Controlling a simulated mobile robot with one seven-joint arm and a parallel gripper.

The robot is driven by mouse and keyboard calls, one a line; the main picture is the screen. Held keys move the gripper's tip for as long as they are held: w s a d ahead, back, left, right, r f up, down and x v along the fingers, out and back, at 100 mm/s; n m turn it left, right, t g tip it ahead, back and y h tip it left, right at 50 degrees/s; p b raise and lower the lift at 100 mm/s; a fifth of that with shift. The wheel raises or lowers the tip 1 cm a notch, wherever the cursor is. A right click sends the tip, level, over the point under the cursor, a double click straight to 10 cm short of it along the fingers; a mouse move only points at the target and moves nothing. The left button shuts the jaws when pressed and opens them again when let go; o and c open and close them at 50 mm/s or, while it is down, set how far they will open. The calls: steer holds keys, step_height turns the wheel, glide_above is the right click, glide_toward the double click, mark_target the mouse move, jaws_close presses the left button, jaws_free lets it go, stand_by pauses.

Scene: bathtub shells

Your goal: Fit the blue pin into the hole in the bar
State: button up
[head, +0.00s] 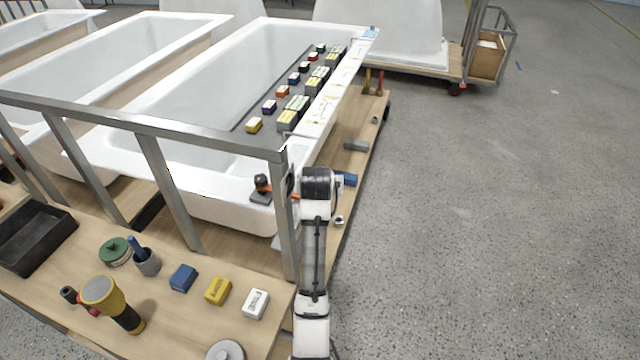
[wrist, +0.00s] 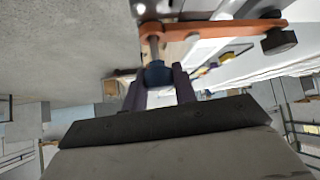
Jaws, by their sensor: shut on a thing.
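In the wrist view my gripper (wrist: 160,78) is shut on the blue pin (wrist: 157,73), whose blue head sits between the two dark fingers. The pin's thin shaft points away from the fingers, toward the left end of the orange bar (wrist: 215,30). The shaft tip overlaps that end; the hole is hidden, so I cannot tell whether the tip is inside it. A black knob (wrist: 279,41) is at the bar's other end. In the head view a bit of the orange bar (head: 265,191) shows beside the metal post; my arm and the post hide the fingers and the pin.
A metal rail frame (head: 160,180) stands right beside my arm. White bathtubs (head: 210,185) sit behind it. A wooden bench (head: 205,320) with blocks, a yellow torch (head: 110,300) and a black tray (head: 35,240) is at lower left. The floor (head: 490,220) at right is clear.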

steer(key=shift+f+b, duration=0.7)
steer(key=shift+f, duration=0.8)
steer(key=o, duration=1)
steer(key=shift+s, duration=0.1)
steer(key=shift+o, duration=0.2)
step_height(320, 180, up, 20)
steer(key=b, duration=0.3)
steer(key=shift+r, duration=0.25)
